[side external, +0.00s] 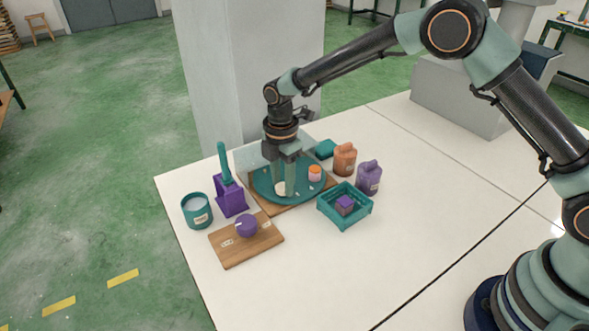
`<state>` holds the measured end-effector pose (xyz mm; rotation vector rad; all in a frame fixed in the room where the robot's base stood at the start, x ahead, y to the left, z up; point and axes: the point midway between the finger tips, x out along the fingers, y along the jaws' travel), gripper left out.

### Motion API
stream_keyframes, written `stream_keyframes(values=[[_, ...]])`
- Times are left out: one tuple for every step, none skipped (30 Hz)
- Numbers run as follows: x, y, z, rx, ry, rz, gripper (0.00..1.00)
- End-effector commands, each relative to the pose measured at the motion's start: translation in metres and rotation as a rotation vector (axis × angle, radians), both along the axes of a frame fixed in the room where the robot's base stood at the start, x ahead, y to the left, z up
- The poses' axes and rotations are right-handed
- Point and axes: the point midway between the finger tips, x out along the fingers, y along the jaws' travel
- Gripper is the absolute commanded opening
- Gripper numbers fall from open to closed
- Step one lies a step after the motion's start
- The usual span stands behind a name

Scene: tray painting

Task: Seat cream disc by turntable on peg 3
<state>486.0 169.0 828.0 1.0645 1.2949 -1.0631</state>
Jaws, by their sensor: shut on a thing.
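A cream disc (280,189) is at the front part of the teal round turntable (262,184). My gripper (286,186) points straight down over the turntable, with its fingertips at the cream disc and shut on it. The fingers hide part of the disc. I cannot tell whether the disc touches the turntable's surface or which peg is under it. Small pale marks show on the turntable, too small to read. An orange piece with a pale lower band (315,173) stands on the turntable's right side.
A wooden board (261,247) bears a purple round piece (246,225). Close by stand a teal can (196,214) and a purple holder (231,201) with a teal-handled tool. A teal tray (344,219) holds a purple cube. Orange (345,160) and purple (368,178) bottles stand right.

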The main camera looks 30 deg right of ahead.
Motion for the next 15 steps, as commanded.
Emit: stream_keyframes(values=[[0.0001, 0.0, -0.0001, 0.0, 0.0, 0.0, 0.0], [0.0001, 0.0, -0.0001, 0.0, 0.0, 0.0, 0.0], [0.0001, 0.0, -0.0001, 0.0, 0.0, 0.0, 0.0], [0.0001, 0.0, -0.0001, 0.0, 0.0, 0.0, 0.0], [0.0001, 0.0, -0.0001, 0.0, 0.0, 0.0, 0.0], [0.0, 0.0, -0.0001, 0.0, 0.0, 0.0, 0.0], [0.0, 0.0, -0.0002, 0.0, 0.0, 0.0, 0.0], [0.0, 0.0, -0.0002, 0.0, 0.0, 0.0, 0.0], [0.0, 0.0, -0.0005, 0.0, 0.0, 0.0, 0.0], [0.0, 0.0, -0.0007, 0.0, 0.0, 0.0, 0.0], [0.0, 0.0, -0.001, 0.0, 0.0, 0.0, 0.0], [-0.0001, 0.0, -0.0015, 0.0, 0.0, 0.0, 0.0], [-0.0001, 0.0, -0.002, 0.0, 0.0, 0.0, 0.0], [-0.0001, 0.0, -0.0025, 0.0, 0.0, 0.0, 0.0], [-0.0001, 0.0, -0.0031, 0.0, 0.0, 0.0, 0.0]])
